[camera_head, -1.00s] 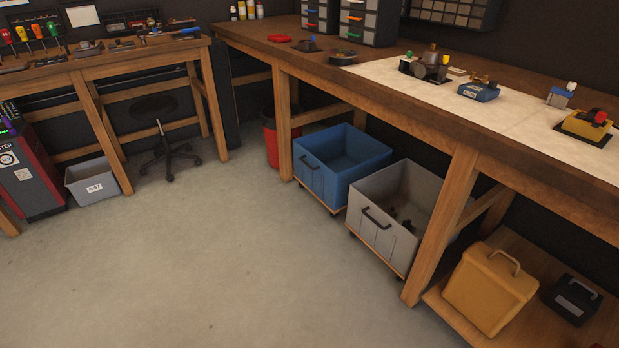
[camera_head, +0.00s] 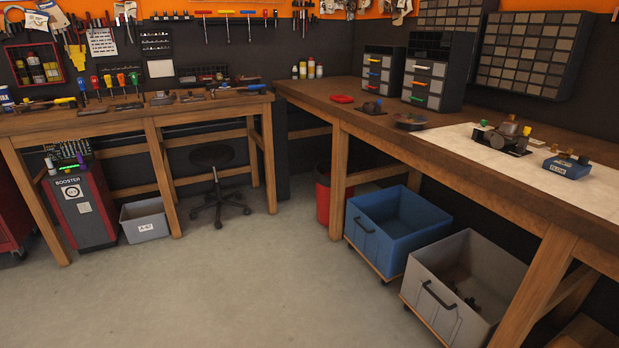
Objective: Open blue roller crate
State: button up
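The blue roller crate (camera_head: 376,258) stands on a wheeled wooden base under the right workbench, between the bench leg and the grey crate. It has an open top with no lid in view, and its inside looks empty. Its dark handle (camera_head: 363,225) is on the front face, toward the open floor. The crate sits partly under the bench top. My gripper is not in view.
A grey roller crate (camera_head: 441,309) with dark parts inside stands close at its right. Bench legs (camera_head: 337,180) flank the crates, and a red bin (camera_head: 322,196) stands behind. A stool (camera_head: 215,180) is at the left bench. The floor (camera_head: 230,290) in front is clear.

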aim_at(386, 226)
jog(key=i+j+u, duration=0.3)
jog(key=i, duration=0.6)
jog(key=i+u, duration=0.3)
jog(key=i, duration=0.55)
jog(key=i+j+z, duration=0.15)
jog(key=i+z, duration=0.3)
jog(key=i, duration=0.2)
jog(key=i+j+z, duration=0.45)
jog(key=i, duration=0.2)
jog(key=i+j+z, duration=0.9)
jog(key=j, duration=0.35)
jog(key=i, duration=0.1)
